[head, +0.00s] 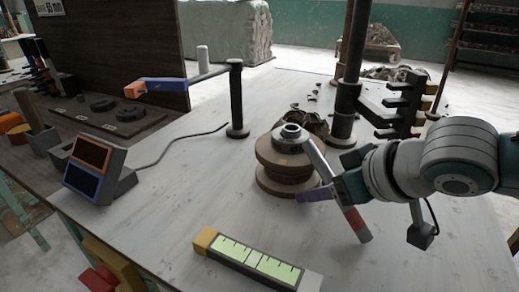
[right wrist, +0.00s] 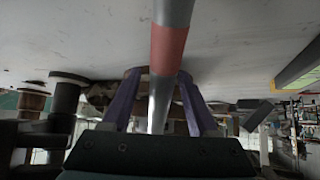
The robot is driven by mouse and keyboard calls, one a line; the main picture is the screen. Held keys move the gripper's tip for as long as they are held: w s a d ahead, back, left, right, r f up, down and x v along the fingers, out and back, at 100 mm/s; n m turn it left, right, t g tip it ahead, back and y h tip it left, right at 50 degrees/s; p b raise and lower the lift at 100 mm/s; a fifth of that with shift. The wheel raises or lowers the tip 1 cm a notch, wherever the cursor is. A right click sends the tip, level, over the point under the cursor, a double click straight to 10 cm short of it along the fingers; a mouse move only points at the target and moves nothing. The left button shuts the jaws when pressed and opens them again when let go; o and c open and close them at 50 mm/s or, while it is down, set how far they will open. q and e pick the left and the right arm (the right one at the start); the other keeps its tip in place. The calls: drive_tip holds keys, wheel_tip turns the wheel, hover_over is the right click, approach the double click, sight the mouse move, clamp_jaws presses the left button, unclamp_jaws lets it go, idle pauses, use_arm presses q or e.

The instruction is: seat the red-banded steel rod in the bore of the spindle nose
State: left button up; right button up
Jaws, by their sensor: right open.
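The steel rod (head: 322,165) with a red band (head: 353,219) leans at a tilt in the head view. Its upper end is by the spindle nose (head: 291,132), its lower end low over the table; I cannot tell whether either end touches. The spindle nose is a grey steel ring with a dark bore, on top of round brown discs. My right gripper (head: 318,192), with purple fingers, is open at the rod. In the right wrist view the rod (right wrist: 160,101) passes between the open fingers (right wrist: 157,104), red band beyond them. My left gripper is not in view.
A black post (head: 348,75) with a pronged rack (head: 402,105) stands behind my right arm. A green-faced level bar (head: 256,262) lies at the front. A two-screen box (head: 93,168) and a thin post with an arm (head: 236,100) stand left. The table's middle-left is clear.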

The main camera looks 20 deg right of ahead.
clamp_jaws()
idle(0.5)
idle(0.9)
